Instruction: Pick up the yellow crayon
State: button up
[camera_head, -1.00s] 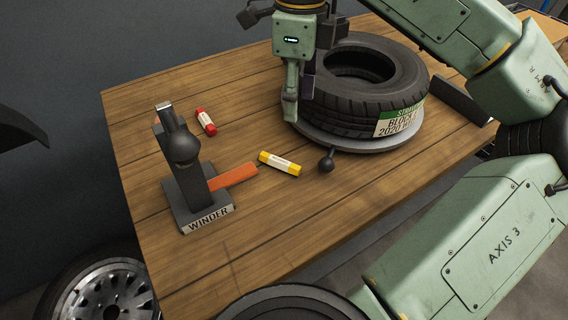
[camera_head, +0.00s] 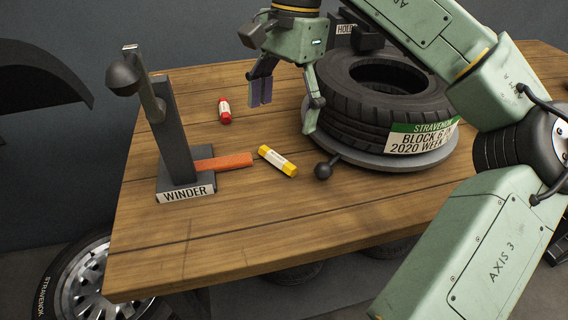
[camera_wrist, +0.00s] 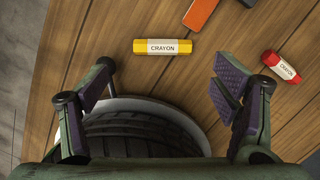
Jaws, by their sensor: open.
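The yellow crayon (camera_head: 278,161) has a white label and lies on the wooden table, between the orange bar of the winder and the turntable's dark knob. In the wrist view the yellow crayon (camera_wrist: 162,47) lies crosswise, beyond the fingertips and a little left of centre. My gripper (camera_head: 286,98) is open and empty, above the table at the left side of the tyre, farther back than the crayon. In the wrist view my gripper (camera_wrist: 157,92) has its fingers wide apart, with nothing between them but table and tyre edge.
A tyre (camera_head: 384,92) lies on a grey turntable (camera_head: 376,156) with a dark knob (camera_head: 323,171). The winder (camera_head: 178,135) stands upright at left with its orange bar (camera_head: 224,161). A red crayon (camera_head: 225,111) lies behind. The table front is clear.

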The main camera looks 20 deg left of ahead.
aim_at(277, 156)
jog(key=f, duration=0.6)
jog(key=f+p, duration=0.1)
jog(key=f, duration=0.1)
jog(key=shift+s+a+f, duration=0.4)
jog(key=c, duration=0.8)
jog(key=shift+o, duration=0.2)
jog(key=shift+r, duration=0.1)
